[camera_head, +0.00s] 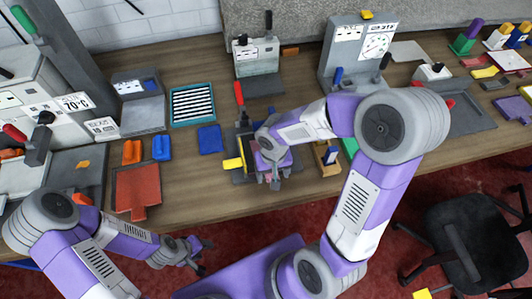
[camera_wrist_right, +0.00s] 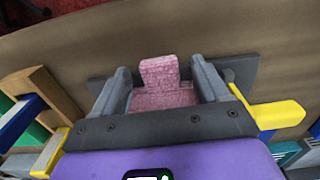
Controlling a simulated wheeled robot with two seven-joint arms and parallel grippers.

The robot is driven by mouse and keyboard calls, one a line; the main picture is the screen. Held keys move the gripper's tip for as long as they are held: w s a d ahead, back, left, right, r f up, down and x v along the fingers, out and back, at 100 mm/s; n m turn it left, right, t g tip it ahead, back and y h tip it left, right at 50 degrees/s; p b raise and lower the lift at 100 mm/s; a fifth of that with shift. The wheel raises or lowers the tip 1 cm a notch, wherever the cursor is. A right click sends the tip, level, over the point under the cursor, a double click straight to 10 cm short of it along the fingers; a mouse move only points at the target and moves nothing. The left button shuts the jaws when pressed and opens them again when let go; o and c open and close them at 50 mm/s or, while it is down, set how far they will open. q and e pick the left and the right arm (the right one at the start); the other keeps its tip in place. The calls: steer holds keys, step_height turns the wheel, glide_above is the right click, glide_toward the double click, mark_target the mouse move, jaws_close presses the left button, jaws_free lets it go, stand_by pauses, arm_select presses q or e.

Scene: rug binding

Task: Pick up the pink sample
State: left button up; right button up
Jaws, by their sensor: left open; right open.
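The pink sample (camera_wrist_right: 160,96) shows in the right wrist view as a textured pink piece with a narrower tab at its far end. It lies on a dark grey plate (camera_wrist_right: 244,68). My right gripper (camera_wrist_right: 162,82) is open, with one finger on each side of the sample; I cannot tell whether they touch it. In the head view my right gripper (camera_head: 275,180) is over the grey plate near the table's front edge, and my arm mostly hides the sample. My left gripper (camera_head: 205,257) is open and empty in front of the table, over the red floor.
A yellow bar (camera_wrist_right: 278,114) and a wooden holder with a blue piece (camera_head: 326,157) flank the right gripper. A red-handled lever (camera_head: 239,94) stands behind it. A red-brown sample (camera_head: 137,188), a blue block (camera_head: 210,139) and a teal-framed tray (camera_head: 192,104) lie to the left.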

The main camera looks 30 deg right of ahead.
steer(key=c, duration=1.2)
steer(key=shift+o, duration=0.2)
steer(key=shift+r, duration=0.2)
